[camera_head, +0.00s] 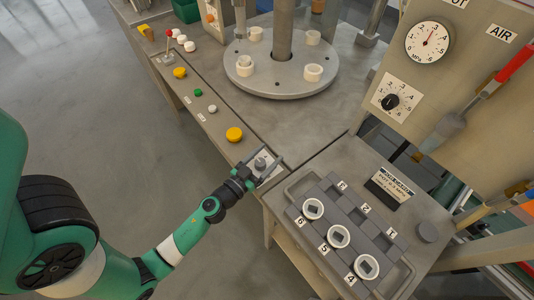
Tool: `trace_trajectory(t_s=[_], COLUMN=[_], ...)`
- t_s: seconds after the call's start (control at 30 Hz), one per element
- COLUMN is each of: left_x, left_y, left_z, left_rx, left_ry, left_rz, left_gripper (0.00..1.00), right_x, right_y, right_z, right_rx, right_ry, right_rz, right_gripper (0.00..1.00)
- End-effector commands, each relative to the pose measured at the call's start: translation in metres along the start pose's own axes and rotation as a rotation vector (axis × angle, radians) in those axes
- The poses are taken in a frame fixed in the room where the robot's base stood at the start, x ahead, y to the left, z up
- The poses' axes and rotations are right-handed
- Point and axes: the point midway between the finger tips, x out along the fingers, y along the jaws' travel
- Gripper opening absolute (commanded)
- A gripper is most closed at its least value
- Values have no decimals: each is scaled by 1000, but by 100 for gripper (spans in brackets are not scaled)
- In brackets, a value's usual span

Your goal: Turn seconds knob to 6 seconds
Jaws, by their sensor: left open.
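A small grey knob (260,163) sits on a light plate (269,172) at the front edge of the bench. My left gripper (264,159) is at this knob, with its open fingers on either side of it. I cannot tell whether the fingers touch the knob. The plate's markings are mostly hidden by the gripper and too small to read, so the knob's setting cannot be told. A black knob (391,102) on a numbered white dial plate is on the upright panel at right. My right gripper is out of view.
A round grey turntable (279,84) with white rings stands behind. Yellow (234,134), green (198,92) and white buttons line the bench edge at left. A numbered grey tray (296,184) with several white-ringed parts lies to the right. A pressure gauge (428,43) is on the panel.

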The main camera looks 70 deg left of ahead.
Motion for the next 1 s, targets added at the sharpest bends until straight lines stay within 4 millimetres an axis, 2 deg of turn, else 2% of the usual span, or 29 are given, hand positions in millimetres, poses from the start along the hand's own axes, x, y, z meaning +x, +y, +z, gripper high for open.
trace_trajectory(t_s=[0.2, 0.6, 0.63, 1.0], left_x=[0, 0, 0, 0], left_y=[0, 0, 0, 0], left_z=[1, 0, 0, 0], left_rx=[0, 0, 0, 2], left_ry=[-1, -1, -1, -12], left_rz=[0, 0, 0, 45], left_gripper=[75, 3, 0, 0], right_x=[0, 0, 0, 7], right_y=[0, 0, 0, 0], right_z=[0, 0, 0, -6], right_rx=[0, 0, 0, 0], right_ry=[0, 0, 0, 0], right_rz=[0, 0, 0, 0], right_gripper=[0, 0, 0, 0])
